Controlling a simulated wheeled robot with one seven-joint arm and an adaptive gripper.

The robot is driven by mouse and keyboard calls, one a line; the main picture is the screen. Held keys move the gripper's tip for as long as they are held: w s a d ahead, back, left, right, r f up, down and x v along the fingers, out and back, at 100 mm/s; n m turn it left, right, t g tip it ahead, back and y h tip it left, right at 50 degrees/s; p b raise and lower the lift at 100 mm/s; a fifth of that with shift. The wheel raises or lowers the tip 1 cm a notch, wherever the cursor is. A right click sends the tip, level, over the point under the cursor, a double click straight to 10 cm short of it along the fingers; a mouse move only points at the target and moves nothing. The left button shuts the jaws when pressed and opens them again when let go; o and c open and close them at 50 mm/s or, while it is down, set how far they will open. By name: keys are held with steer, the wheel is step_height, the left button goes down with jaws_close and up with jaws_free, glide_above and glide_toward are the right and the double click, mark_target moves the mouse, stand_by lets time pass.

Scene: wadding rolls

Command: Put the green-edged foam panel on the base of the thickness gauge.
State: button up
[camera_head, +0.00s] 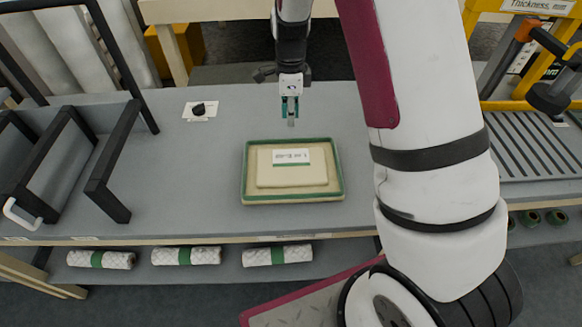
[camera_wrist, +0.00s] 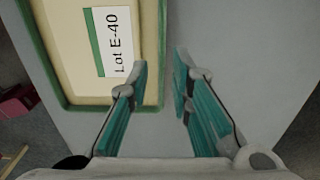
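My gripper (camera_head: 290,112) is above the table just behind the tray. In the wrist view my gripper (camera_wrist: 160,85) is open and empty, its left finger overlapping the tray rim and its right finger over bare table.
A grey slatted surface (camera_head: 535,150) lies at the right. A black frame rack (camera_head: 70,165) stands at the left. A small black knob (camera_head: 198,108) sits on a white card. Several white rolls with green bands (camera_head: 185,256) lie on the lower shelf. Table between rack and tray is clear.

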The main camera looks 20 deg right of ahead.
mark_target(290, 139)
step_height(290, 139, down, 8)
steer(key=shift+w+a+f, duration=0.1)
steer(key=shift+w+f, duration=0.05)
stand_by(0.4)
steer(key=shift+c, duration=0.2)
jaws_close()
